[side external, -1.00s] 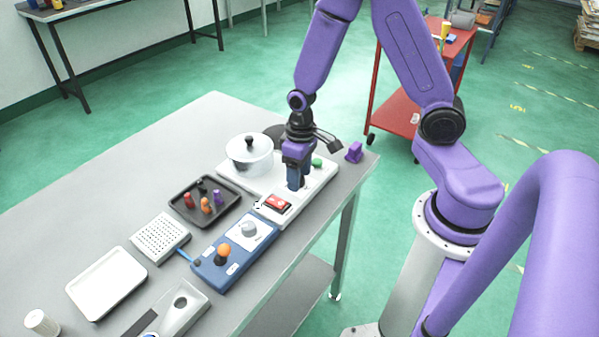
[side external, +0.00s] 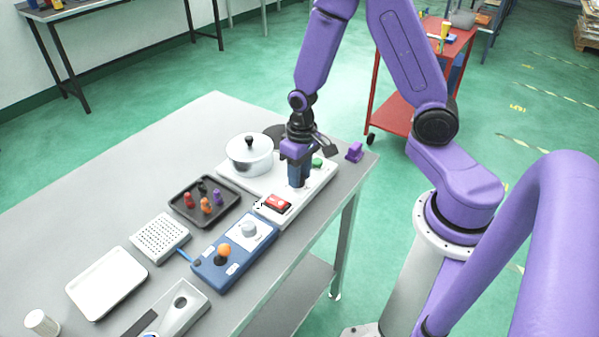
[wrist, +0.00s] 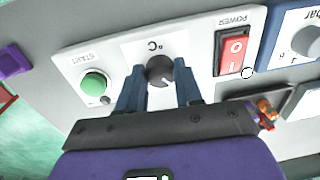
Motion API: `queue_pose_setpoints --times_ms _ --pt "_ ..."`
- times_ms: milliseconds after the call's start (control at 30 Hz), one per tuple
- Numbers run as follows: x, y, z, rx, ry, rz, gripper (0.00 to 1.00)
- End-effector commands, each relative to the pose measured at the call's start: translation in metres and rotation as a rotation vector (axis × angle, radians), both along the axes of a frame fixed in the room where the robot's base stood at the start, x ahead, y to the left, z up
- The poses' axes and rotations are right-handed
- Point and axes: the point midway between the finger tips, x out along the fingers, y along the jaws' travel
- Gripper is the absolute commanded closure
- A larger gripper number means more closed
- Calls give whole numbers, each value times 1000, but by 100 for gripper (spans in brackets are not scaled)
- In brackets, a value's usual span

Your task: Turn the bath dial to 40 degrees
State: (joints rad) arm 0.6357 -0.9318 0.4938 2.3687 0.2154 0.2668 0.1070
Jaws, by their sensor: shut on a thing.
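The bath dial (wrist: 160,70) is a small black knob with a pale pointer line, below a °C mark on the white panel (wrist: 110,57). My gripper (wrist: 160,76) has its two blue fingers on either side of the dial, shut on it. The scale numbers around the dial cannot be read.
A green START button (wrist: 94,86) and a red POWER switch (wrist: 234,52) flank the dial. A lidded pot (side external: 249,155) stands on the unit's left part. A blue control box (side external: 234,250) and a dark tray (side external: 188,213) are close by. A purple block (side external: 354,152) lies near the table edge.

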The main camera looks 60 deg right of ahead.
Motion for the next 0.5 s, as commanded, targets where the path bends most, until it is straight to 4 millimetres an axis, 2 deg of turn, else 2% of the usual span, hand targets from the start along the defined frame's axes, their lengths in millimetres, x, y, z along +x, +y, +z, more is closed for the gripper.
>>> queue_pose_setpoints --times_ms 500 --pt "-1 2 0 0 0 -443 96"
